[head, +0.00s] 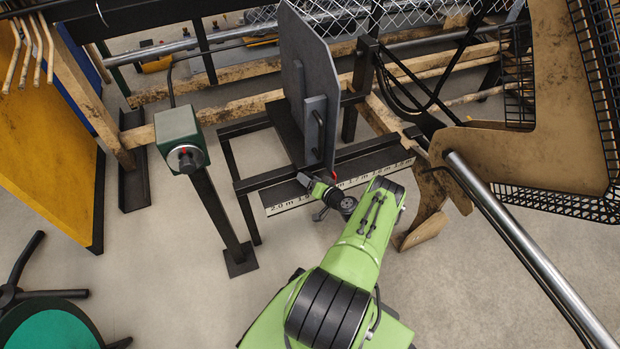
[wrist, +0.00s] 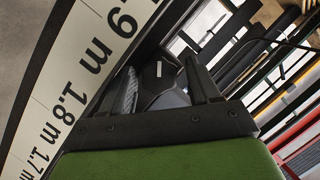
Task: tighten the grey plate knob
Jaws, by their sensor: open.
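The grey plate (head: 308,85) stands upright on the black frame, above a white scale strip (head: 278,209) marked in metres. In the wrist view, a dark knob with a short white line (wrist: 160,88) shows between the two fingers of my gripper (wrist: 165,82). The fingers are open, one on each side of the knob; I cannot tell whether either touches it. In the head view, my gripper (head: 307,182) is low in front of the plate, by the frame's front rail. The knob is not clear there, largely hidden by my gripper.
A green box with a round dial (head: 180,140) stands on a black post to the left. A tan panel with black mesh (head: 560,100) and a steel tube (head: 530,250) are at the right. A green round stool (head: 50,325) is at lower left. Floor between is clear.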

